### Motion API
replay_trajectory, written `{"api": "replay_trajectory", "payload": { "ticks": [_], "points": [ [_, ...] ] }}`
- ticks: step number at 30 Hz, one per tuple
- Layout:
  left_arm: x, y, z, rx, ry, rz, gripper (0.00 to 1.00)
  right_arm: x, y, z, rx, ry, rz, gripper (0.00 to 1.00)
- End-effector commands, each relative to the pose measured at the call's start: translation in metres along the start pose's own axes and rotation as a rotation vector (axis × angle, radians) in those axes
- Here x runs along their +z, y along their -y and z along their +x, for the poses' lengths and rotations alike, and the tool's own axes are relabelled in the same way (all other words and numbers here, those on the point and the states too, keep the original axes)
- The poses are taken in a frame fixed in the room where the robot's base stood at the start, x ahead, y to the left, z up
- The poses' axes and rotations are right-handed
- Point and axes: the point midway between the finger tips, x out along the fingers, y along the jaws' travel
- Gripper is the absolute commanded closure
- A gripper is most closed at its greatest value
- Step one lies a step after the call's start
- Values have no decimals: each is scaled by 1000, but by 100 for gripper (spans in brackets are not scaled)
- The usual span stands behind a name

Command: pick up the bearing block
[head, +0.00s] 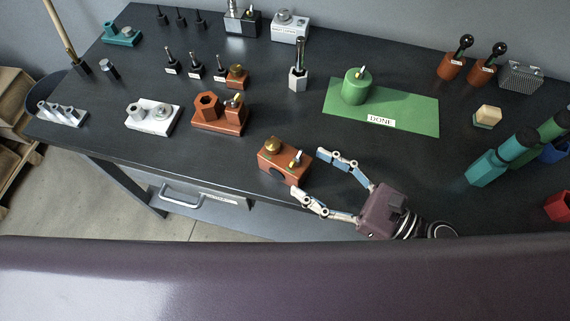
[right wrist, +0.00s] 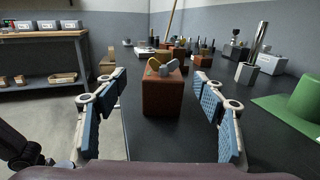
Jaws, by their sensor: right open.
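The bearing block appears to be the orange-brown block (head: 286,167) near the table's front edge; it has a brass knob, a small metal lever on top and a dark round opening in its front. My right gripper (head: 311,174) is open to the right of it, its two fingers pointing at the block. In the right wrist view the block (right wrist: 163,95) stands upright ahead, centred between the spread fingers (right wrist: 160,82). I see no finger touching it. My left gripper is not in view.
A green mat (head: 414,117) marked DONE bears a green cylindrical part (head: 356,88). An orange-brown fixture (head: 220,125) and a white one (head: 153,120) stand to the left.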

Motion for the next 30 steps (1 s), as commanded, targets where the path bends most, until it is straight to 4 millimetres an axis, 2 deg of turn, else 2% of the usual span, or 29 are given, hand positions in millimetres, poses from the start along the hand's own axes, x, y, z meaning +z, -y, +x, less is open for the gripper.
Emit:
{"api": "replay_trajectory", "payload": {
  "ticks": [5,18,27,30],
  "points": [
    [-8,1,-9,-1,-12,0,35,3,1,17,0,3,-1,36],
    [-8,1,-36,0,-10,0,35,-3,6,72,-1,1,1,36],
    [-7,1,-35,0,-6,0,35,-6,5,77,0,-1,1,36],
    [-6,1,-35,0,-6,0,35,-6,5,77,0,-1,1,46]
  ]
}}
